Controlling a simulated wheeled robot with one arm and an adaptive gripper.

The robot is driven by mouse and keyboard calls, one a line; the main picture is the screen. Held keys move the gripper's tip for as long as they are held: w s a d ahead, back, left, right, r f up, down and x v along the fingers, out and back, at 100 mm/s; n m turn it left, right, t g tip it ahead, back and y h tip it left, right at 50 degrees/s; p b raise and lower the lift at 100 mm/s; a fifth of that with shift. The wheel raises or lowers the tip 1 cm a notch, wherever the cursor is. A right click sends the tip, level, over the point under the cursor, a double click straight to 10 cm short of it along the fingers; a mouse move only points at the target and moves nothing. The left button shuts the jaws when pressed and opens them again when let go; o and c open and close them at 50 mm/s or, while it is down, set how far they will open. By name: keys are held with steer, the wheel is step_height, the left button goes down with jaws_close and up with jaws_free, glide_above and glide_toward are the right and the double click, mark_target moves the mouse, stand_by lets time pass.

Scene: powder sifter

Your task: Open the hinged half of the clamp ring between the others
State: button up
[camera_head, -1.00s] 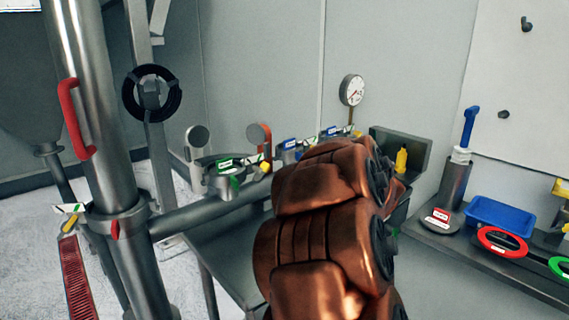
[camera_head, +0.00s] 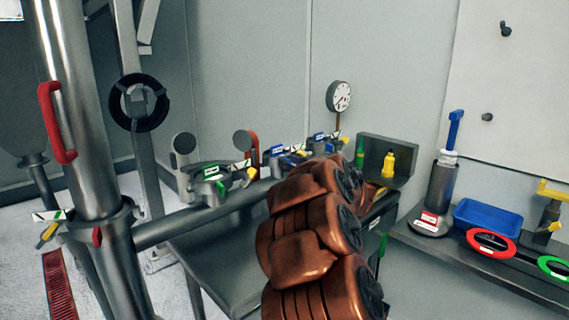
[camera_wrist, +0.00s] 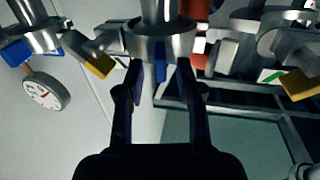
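Three clamp rings sit in a row on the horizontal pipe. The clamp ring between the others (camera_head: 281,158) carries a blue and white tag; in the wrist view it (camera_wrist: 160,42) appears as a metal ring straight ahead. The green-tagged ring (camera_head: 212,183) is left of it in the head view, another blue-tagged ring (camera_head: 319,144) right. My gripper (camera_wrist: 160,66) is open just below the middle ring, its fingers on either side of a narrow blue tab (camera_wrist: 160,70). Contact is unclear. My arm hides the gripper in the head view. I cannot tell where the hinge is.
A pressure gauge (camera_head: 339,96) stands behind the row. A grey bin (camera_head: 404,154) with a yellow bottle (camera_head: 388,164) lies beyond my arm. At right, a shelf (camera_head: 450,253) holds a blue tray (camera_head: 487,219) and a red ring (camera_head: 490,243). A thick vertical pipe (camera_head: 80,150) stands left.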

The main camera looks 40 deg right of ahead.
steer(key=shift+x, duration=0.75)
steer(key=shift+c, duration=0.2)
jaws_close()
steer(key=shift+a, duration=0.1)
